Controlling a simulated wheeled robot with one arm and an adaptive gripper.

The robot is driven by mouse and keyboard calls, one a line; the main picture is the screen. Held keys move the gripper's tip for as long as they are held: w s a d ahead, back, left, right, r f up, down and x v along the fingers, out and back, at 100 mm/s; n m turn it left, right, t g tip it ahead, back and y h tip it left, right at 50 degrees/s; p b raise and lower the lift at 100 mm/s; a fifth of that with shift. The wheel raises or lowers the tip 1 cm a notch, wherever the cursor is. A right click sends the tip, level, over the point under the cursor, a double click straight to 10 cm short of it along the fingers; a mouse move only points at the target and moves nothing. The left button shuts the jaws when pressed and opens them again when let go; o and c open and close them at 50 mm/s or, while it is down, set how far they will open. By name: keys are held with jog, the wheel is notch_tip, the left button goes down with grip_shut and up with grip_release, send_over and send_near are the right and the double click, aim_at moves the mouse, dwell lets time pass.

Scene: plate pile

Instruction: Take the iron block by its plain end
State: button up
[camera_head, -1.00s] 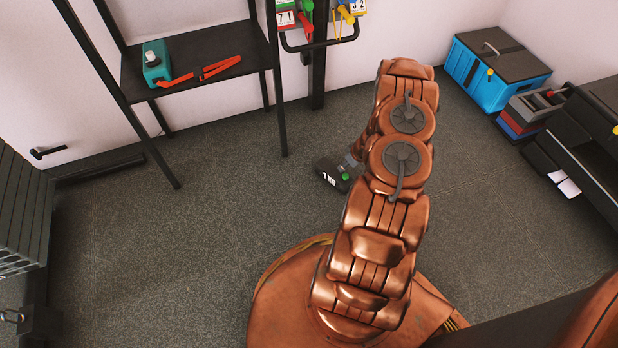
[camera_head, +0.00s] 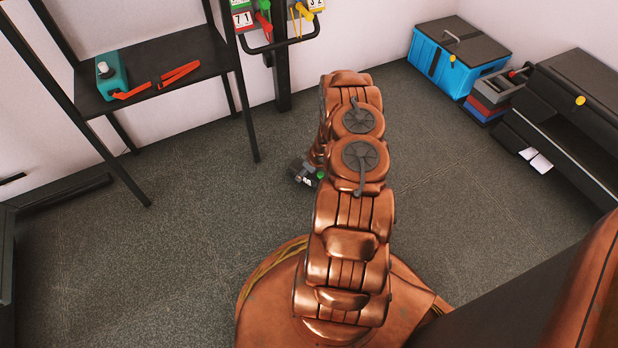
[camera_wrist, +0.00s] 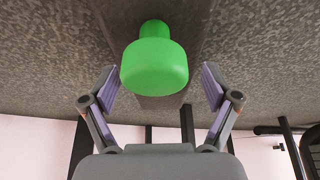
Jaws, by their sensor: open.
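My gripper (camera_wrist: 158,80) is open, one finger on each side of the knob, with a visible gap on both sides. I cannot tell the plain end from here.
A blue box (camera_head: 450,70) and black cabinet (camera_head: 575,125) stand at right. The floor around the block is clear.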

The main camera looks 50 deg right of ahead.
grip_shut()
dwell(0.8)
